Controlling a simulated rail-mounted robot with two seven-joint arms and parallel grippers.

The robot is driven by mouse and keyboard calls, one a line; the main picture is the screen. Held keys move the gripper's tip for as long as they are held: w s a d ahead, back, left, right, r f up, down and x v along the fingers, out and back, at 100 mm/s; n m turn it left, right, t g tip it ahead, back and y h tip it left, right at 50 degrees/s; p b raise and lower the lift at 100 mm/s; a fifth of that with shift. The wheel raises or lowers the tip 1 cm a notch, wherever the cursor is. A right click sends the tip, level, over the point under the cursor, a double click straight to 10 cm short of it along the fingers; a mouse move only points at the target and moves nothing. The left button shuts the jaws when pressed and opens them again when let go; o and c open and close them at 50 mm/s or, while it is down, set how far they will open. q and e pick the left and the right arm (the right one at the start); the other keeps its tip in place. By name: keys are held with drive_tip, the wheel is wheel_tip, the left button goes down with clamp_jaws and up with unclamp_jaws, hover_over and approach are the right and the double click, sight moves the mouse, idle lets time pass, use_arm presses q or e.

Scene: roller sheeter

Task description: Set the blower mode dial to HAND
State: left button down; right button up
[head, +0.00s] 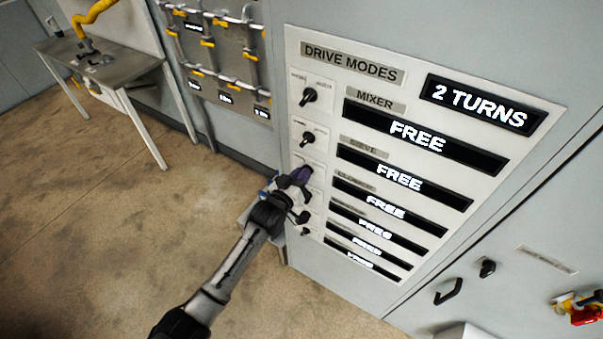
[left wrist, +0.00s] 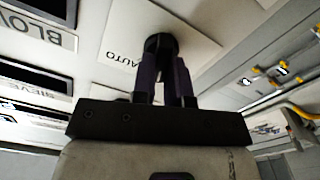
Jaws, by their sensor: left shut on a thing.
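The drive modes panel (head: 292,75) is white, with a column of black dials on its left and black displays on its right. The blower mode dial (left wrist: 160,43) is black and round on a white plate, with AUTO lettering beside it in the left wrist view. My left gripper (head: 299,178) is at the third dial from the top and largely hides it in the head view. In the left wrist view, its two dark purple fingers (left wrist: 166,78) are shut on the dial. The dial's pointer is hidden, so its setting cannot be read. My right gripper is not in view.
The mixer dial (head: 309,95) and sieve dial (head: 308,138) sit above the held one. The blower display (head: 386,208) reads FREE; the top display (head: 487,104) reads 2 TURNS. A table (head: 115,73) stands at the back left. The floor at left is clear.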

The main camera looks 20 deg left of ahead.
use_arm(q)
drive_tip(key=shift+n, duration=1.1)
drive_tip(key=c, duration=1.1)
unclamp_jaws()
drive_tip(key=shift+c, duration=0.2)
drive_tip(key=s+a, duration=0.2)
drive_tip(key=s, duration=1.1)
drive_tip(key=shift+s+a+b, duration=0.3)
drive_tip(key=shift+a, duration=0.1)
